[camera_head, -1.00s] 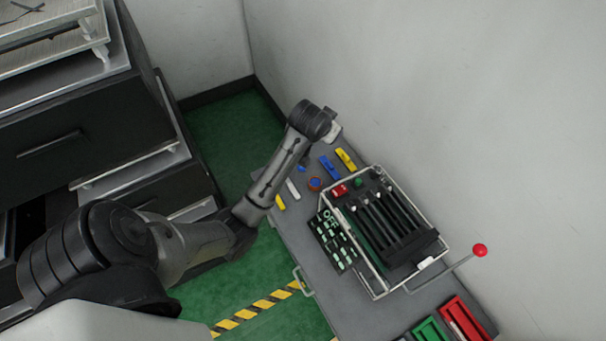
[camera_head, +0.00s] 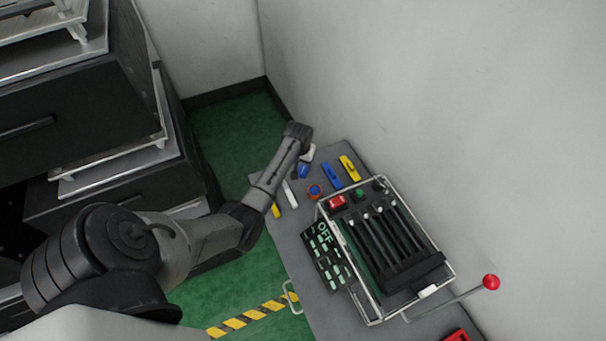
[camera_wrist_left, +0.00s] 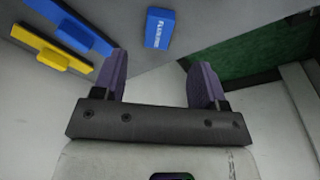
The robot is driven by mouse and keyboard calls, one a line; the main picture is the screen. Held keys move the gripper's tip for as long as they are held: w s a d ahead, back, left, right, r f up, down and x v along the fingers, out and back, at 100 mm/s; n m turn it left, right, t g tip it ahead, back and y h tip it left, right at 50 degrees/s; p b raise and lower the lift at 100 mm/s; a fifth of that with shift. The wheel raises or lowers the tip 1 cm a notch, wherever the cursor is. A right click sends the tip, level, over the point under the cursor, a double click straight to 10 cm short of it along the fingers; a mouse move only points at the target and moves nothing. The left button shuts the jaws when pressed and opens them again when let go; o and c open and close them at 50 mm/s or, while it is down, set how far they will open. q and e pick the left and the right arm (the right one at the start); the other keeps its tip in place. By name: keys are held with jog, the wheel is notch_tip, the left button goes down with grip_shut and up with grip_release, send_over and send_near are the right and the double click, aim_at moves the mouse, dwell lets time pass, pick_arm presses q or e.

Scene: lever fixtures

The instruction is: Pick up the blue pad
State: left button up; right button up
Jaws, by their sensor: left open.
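A small blue pad (camera_wrist_left: 159,28) with white lettering lies on the grey table in the left wrist view, just beyond the fingertips and roughly centred between them. In the head view a blue piece beside my left wrist (camera_head: 303,171) appears to be the same pad. My left gripper (camera_wrist_left: 159,62) is open and empty, with its two purple-grey fingers apart. In the head view its fingers are hidden behind the wrist. My right gripper is not in view.
A blue handled block (camera_head: 331,175) and a yellow one (camera_head: 349,168) lie near the wall. A round orange-and-blue item (camera_head: 315,191) and a white piece (camera_head: 290,194) lie nearby. A metal-framed lever fixture (camera_head: 385,245) stands to the right, with a red-knobbed lever (camera_head: 490,282).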

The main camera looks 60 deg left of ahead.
aim_at(303, 170)
pick_arm(q)
jog(key=shift+w+a+f+b, duration=0.1)
jog(key=shift+w+f+b, duration=0.1)
jog(key=shift+f, duration=0.35)
jog(key=shift+w+a+f+b, duration=0.1)
jog(key=shift+f+b, duration=0.1)
jog(key=shift+f, duration=0.35)
jog(key=shift+w+a+f+b, duration=0.1)
jog(key=shift+w+f+b, duration=0.1)
jog(key=shift+f+b, duration=0.9)
jog(key=shift+w+a+f+b, duration=0.15)
jog(key=shift+f+b, duration=0.5)
jog(key=shift+f, duration=0.85)
jog(key=shift+c, duration=0.4)
jog(key=c, duration=1)
jog(key=shift+r, duration=0.1)
notch_tip(303, 170, up, 9)
jog(key=p, duration=0.4)
jog(key=shift+f+p, duration=0.2)
jog(key=shift+p, duration=0.1)
jog(key=shift+r, duration=0.6)
